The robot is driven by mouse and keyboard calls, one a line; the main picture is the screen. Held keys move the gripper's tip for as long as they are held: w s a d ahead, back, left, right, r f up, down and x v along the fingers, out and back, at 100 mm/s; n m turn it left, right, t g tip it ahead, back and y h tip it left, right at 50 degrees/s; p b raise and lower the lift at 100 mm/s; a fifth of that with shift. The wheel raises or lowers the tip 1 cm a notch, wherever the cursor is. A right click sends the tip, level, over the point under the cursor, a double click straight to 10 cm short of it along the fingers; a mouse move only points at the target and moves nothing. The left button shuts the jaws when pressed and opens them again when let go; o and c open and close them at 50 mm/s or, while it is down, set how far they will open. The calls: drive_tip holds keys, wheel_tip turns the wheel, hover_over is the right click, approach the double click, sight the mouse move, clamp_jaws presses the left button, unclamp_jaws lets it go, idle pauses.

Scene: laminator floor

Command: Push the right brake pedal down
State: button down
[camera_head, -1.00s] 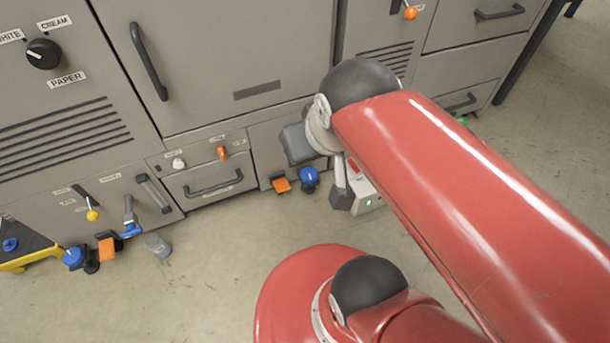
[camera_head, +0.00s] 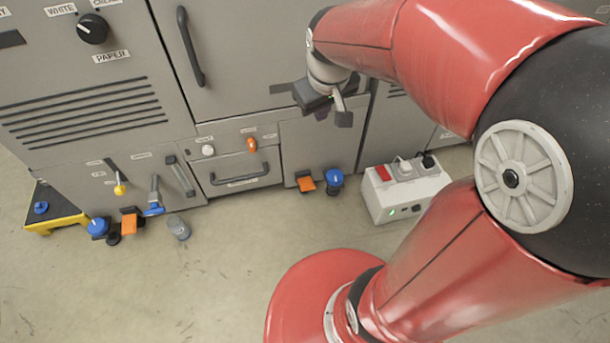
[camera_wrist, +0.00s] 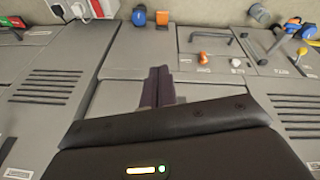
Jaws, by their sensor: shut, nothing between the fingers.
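The right orange pedal (camera_head: 306,182) juts out at the foot of the grey machine, beside a blue round knob (camera_head: 335,180). Both show at the top of the wrist view, the orange pedal (camera_wrist: 162,19) and the blue knob (camera_wrist: 139,16). A left orange pedal (camera_head: 129,222) stands further left beside another blue knob (camera_head: 98,227). My gripper (camera_head: 321,114) is in front of the machine, above the right pedal and apart from it. Its dark fingers (camera_wrist: 158,82) are together and empty in the wrist view.
A white box with a red switch (camera_head: 400,187) sits on the floor right of the pedals. A drawer handle (camera_head: 240,175), an orange lever (camera_head: 252,144) and a grey cylinder (camera_head: 178,226) are nearby. The floor (camera_head: 230,270) before the right pedal is clear.

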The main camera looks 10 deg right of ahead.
drive_tip(key=w+f+n+g, duration=0.1)
drive_tip(key=w+f, duration=0.5)
drive_tip(key=f, duration=0.1)
drive_tip(key=n+g, duration=0.2)
drive_tip(key=n, duration=0.1)
hover_over(307, 185)
wheel_tip(307, 185, down, 18)
wheel_tip(307, 185, down, 13)
drive_tip(key=a+n+g+b, duration=0.1)
drive_tip(key=shift+w+r+n, duration=0.2)
drive_tip(key=shift+w+n, duration=0.1)
drive_tip(key=shift+s+d+f+b, duration=0.15)
drive_tip(key=shift+f+b, duration=0.75)
drive_tip(key=shift+f, duration=0.8)
drive_tip(key=shift+s+d+f+b, duration=0.1)
drive_tip(key=shift+f+b, duration=0.8)
drive_tip(key=shift+f, duration=0.8)
